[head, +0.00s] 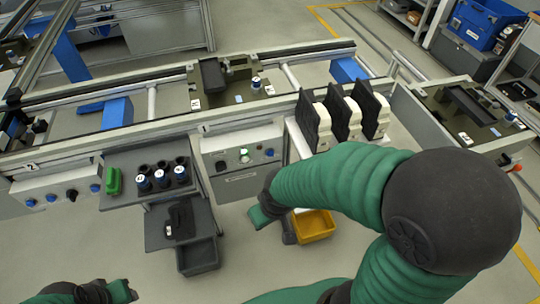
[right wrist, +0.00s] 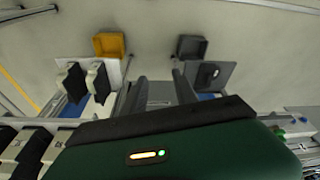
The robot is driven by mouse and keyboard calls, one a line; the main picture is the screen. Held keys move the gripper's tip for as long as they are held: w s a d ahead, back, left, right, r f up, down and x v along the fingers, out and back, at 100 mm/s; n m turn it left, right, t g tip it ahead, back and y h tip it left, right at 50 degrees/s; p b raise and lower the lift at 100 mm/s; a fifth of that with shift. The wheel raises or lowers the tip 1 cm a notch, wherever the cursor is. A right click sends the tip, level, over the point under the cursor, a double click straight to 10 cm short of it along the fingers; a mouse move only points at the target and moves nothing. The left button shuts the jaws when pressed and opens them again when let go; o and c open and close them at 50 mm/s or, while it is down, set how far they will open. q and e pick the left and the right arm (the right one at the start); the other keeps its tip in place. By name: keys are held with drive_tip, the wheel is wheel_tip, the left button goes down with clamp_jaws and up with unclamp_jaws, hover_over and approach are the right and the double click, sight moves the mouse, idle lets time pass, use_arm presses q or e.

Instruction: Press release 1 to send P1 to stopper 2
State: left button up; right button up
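A dark pallet (head: 225,88) with a black block and a blue-topped cylinder sits on the conveyor behind. Another pallet (head: 470,112) is at the right. My right gripper (head: 264,206) is low in front of the control box, apart from it; its two fingers stand apart in the right wrist view (right wrist: 159,78). My left gripper (head: 98,292) is partly cut off at bottom left.
Another button box (head: 55,194) is at the left. A dark shelf (head: 150,170) holds cylinders and a green part (head: 114,181). Black-and-white holders (head: 340,115) stand right of the control box. Below are a yellow bin (head: 313,225) and a dark bin (head: 198,256).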

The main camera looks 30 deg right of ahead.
drive_tip(key=shift+c, duration=0.4)
clamp_jaws()
idle(1.4)
